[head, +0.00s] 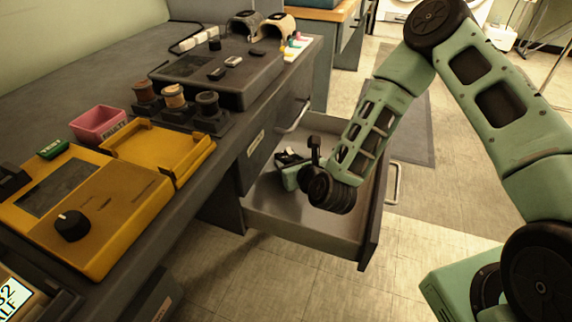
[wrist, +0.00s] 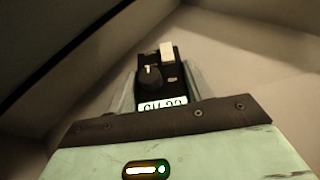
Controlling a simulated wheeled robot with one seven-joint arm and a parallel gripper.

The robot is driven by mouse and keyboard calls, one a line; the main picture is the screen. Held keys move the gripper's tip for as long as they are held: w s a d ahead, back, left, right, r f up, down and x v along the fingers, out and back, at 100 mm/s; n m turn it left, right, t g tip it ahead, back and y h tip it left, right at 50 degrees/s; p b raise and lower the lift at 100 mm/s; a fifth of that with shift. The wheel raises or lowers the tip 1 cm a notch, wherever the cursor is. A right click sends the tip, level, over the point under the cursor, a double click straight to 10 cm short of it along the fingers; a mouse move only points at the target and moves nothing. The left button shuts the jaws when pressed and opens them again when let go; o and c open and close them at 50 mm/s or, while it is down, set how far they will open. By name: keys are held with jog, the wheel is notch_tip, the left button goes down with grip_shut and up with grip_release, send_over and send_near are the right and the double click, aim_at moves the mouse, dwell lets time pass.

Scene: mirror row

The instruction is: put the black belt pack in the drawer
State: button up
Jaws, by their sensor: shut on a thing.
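The drawer (head: 300,225) stands pulled out from the grey desk, with its metal inside showing. My gripper (head: 285,160) is inside the drawer's opening in the head view. It is shut on the black belt pack (wrist: 160,78), which shows in the wrist view with a dark knob, a pale block on top and a small lit label. In the head view the pack (head: 290,157) is a small dark shape at the fingertips, partly hidden by my wrist. Pale drawer surfaces surround it in the wrist view. I cannot tell whether the pack touches the drawer floor.
The desk holds a yellow device (head: 90,205), a pink bin (head: 99,123), several spools on a dark stand (head: 185,125) and a dark console (head: 215,75). The drawer's front panel (head: 374,215) stands beside my forearm. Floor right of the drawer is clear.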

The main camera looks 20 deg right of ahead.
jog(key=shift+f+b+x, duration=0.25)
jog(key=shift+x, duration=0.8)
jog(key=shift+f+b+x, duration=0.2)
jog(key=shift+b+x, duration=0.05)
jog(key=shift+x, duration=0.75)
jog(key=shift+s+f, duration=0.1)
jog(key=shift+s, duration=0.05)
jog(key=shift+f, duration=0.15)
jog(key=o, duration=1.1)
jog(key=shift+r, duration=0.2)
jog(key=p+v, duration=0.2)
jog(key=v, duration=1)
